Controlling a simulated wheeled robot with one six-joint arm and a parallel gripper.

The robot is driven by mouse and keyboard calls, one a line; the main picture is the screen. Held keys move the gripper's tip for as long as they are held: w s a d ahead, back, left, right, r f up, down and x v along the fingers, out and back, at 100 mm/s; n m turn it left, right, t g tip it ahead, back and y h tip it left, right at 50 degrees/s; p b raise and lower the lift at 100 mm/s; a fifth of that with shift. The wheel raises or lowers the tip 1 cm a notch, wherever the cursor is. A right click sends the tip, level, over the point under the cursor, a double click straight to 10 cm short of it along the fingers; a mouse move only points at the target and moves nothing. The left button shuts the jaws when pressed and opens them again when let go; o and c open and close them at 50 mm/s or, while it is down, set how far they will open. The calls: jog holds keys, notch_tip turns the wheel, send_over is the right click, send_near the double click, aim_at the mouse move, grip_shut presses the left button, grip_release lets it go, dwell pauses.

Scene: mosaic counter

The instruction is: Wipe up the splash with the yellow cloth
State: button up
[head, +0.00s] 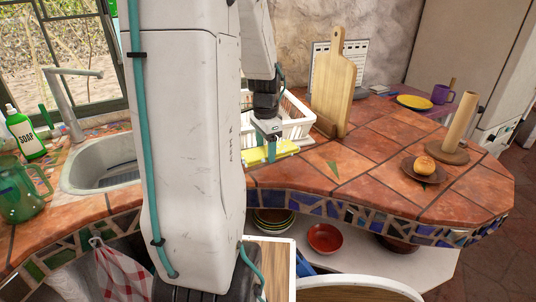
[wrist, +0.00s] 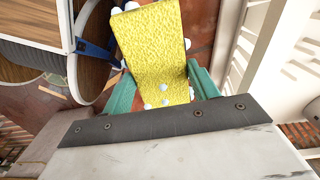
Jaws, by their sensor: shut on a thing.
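The yellow cloth (head: 284,149) lies at the counter's edge beside the white dish rack in the head view. It fills the space between my gripper's green fingers in the wrist view (wrist: 152,45). My gripper (head: 268,147) points down and is shut on the cloth; its fingers also show in the wrist view (wrist: 161,86). White blobs, which look like the splash (wrist: 131,6), show around the cloth's edges, and some show on its near end. How much lies under the cloth is hidden. My arm hides part of the counter in the head view.
The white dish rack (head: 292,118) stands just behind the cloth, with a wooden cutting board (head: 334,92) to its right. A sink (head: 100,165) is at left. A bun on a plate (head: 424,168) and a paper-towel holder (head: 459,122) stand at right. The middle tiles are clear.

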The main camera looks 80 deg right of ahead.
jog(key=shift+r, duration=1.4)
